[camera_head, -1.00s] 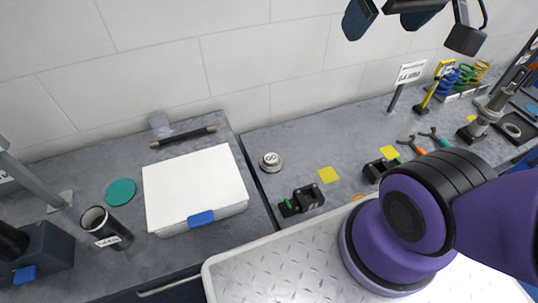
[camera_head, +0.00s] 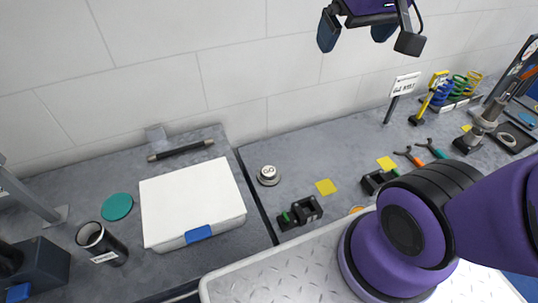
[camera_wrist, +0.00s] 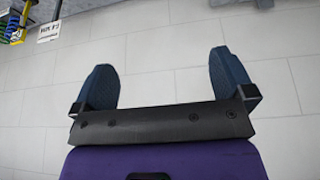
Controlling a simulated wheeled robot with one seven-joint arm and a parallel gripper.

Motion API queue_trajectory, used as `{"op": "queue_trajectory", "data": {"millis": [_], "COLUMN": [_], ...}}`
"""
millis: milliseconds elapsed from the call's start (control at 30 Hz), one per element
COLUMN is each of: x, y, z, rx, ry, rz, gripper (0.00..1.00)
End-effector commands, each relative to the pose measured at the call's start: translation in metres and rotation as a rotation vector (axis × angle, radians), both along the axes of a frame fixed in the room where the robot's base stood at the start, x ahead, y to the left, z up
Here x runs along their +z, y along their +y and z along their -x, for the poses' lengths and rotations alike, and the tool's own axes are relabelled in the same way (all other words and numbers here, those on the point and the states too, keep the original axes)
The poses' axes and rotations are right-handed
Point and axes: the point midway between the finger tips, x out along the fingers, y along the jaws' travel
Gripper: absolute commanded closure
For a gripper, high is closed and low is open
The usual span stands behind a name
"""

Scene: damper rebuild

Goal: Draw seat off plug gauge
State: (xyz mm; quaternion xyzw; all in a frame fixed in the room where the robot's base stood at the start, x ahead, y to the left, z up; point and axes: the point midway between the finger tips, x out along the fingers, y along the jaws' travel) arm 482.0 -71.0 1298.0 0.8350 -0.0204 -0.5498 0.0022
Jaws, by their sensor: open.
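A small round grey piece marked "GO" (camera_head: 268,174) stands upright on the bench, left of centre in the head view. It looks like the plug gauge. A wider grey rim shows around its base, but I cannot tell whether that rim is the seat. My gripper (camera_head: 357,34) is at the top of the head view, high above the bench and well apart from the gauge, its fingers spread and empty. In the wrist view the two blue-grey fingers (camera_wrist: 165,82) stand wide apart with only the tiled wall behind them.
A white box with a blue latch (camera_head: 192,198) lies left of the gauge, near a dark cup (camera_head: 102,243) and a teal disc (camera_head: 117,206). Black fixtures (camera_head: 300,212) and a yellow square (camera_head: 326,187) lie to its right. Coloured springs (camera_head: 459,88) stand at far right.

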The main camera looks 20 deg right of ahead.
Motion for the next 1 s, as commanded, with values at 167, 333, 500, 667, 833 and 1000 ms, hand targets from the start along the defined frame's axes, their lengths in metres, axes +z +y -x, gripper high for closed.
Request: {"op": "queue_trajectory", "data": {"millis": [167, 333, 500, 667, 833, 1000], "x": [-0.022, -0.046, -0.075, -0.108, -0.146, -0.189], "y": [0.0, 0.002, 0.006, 0.01, 0.016, 0.023], "z": [-0.038, -0.072, -0.103, -0.13, -0.154, -0.175], "rx": [-0.014, -0.02, -0.024, -0.024, -0.02, -0.014], "ry": [0.043, 0.077, 0.11, 0.142, 0.175, 0.21], "rz": [0.02, 0.035, 0.046, 0.054, 0.058, 0.056], "gripper": [0.0, 0.0, 0.0, 0.0, 0.0, 0.0]}}
